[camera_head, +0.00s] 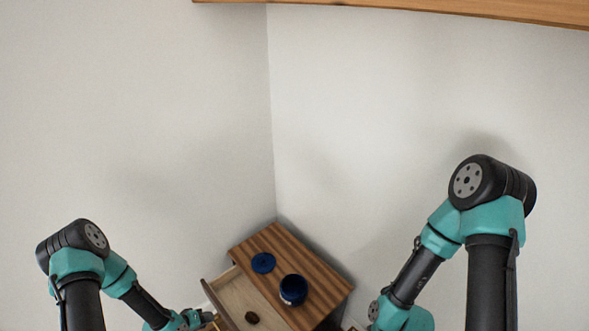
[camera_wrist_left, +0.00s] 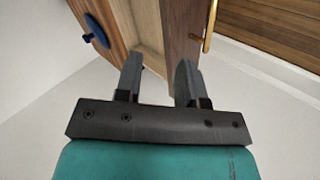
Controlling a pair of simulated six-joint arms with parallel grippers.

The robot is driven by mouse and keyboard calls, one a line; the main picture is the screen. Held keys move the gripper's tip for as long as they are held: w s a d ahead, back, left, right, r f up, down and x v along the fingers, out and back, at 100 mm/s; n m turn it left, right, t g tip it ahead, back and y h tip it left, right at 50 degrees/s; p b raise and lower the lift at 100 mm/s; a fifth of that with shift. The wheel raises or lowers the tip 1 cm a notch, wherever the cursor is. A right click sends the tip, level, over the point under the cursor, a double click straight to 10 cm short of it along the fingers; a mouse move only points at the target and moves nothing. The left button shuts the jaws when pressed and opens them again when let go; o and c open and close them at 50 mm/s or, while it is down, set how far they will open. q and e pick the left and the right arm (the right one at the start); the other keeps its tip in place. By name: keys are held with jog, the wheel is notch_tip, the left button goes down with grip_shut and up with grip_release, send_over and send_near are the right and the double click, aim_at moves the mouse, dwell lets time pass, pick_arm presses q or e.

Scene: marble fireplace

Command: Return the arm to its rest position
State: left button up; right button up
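My left arm (camera_head: 125,285) comes in from the lower left of the head view and bends down towards the small wooden cabinet. Its gripper (camera_wrist_left: 158,75) shows in the left wrist view with two dark fingers apart and nothing between them. The fingers point at the open drawer (camera_head: 238,292), near its front board. I cannot tell whether they touch it. My right arm (camera_head: 415,275) is bent at the right of the head view, and its gripper is out of frame.
The cabinet (camera_head: 318,272) stands in the wall corner. A round blue lid (camera_head: 263,262) and a dark blue jar (camera_head: 293,290) rest on its top. A small dark brown item (camera_head: 252,317) lies in the drawer. A wooden beam (camera_head: 430,9) crosses above.

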pick_arm(q)
jog(key=s+d+r+m+g+y, duration=0.2)
jog(key=s+d+r+g, duration=0.3)
jog(key=s+d+r, duration=0.5)
notch_tip(320, 180, up, 3)
jog(key=shift+s+d+r+m+g+y, duration=0.2)
jog(key=shift+s+d+m+g+y, duration=0.1)
jog(key=shift+s+m, duration=0.55)
